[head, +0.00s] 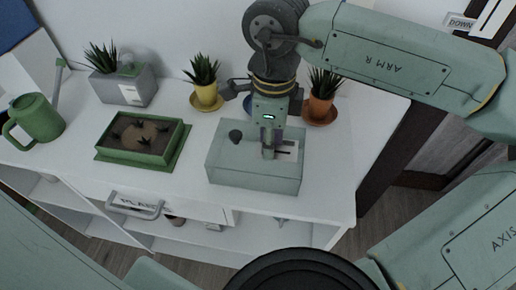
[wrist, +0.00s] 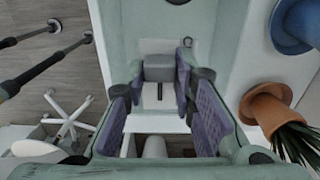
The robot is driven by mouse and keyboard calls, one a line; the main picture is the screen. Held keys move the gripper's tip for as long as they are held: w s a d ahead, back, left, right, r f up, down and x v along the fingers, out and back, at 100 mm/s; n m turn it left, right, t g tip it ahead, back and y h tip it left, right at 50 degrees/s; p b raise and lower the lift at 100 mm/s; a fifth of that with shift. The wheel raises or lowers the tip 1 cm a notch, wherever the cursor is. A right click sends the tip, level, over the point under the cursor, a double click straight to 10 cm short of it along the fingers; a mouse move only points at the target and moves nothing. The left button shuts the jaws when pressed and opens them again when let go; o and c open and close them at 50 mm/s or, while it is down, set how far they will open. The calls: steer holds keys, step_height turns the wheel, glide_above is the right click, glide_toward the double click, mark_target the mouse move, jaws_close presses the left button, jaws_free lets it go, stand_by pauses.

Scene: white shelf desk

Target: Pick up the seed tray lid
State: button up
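The seed tray lid appears to be the pale green box-shaped cover (head: 240,175) on the white desk, with a dark round knob and a light plate with a dark slot on top. My gripper (head: 268,150) points down at the top of this lid. In the wrist view my gripper (wrist: 155,85) has its two purple-padded fingers apart. A grey block (wrist: 158,68) on the lid shows between the fingertips, with gaps beside it; contact cannot be told. The green seed tray (head: 110,153) with soil and small plants sits uncovered to the left.
Potted plants stand behind the lid: a yellow pot (head: 206,94) and an orange pot (head: 319,107), with a blue one partly hidden. A grey planter (head: 128,90) and a green watering can (head: 38,118) are at the left. Bare desk separates tray and lid.

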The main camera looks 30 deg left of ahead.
jaws_close()
steer(key=shift+r, duration=0.1)
stand_by(0.4)
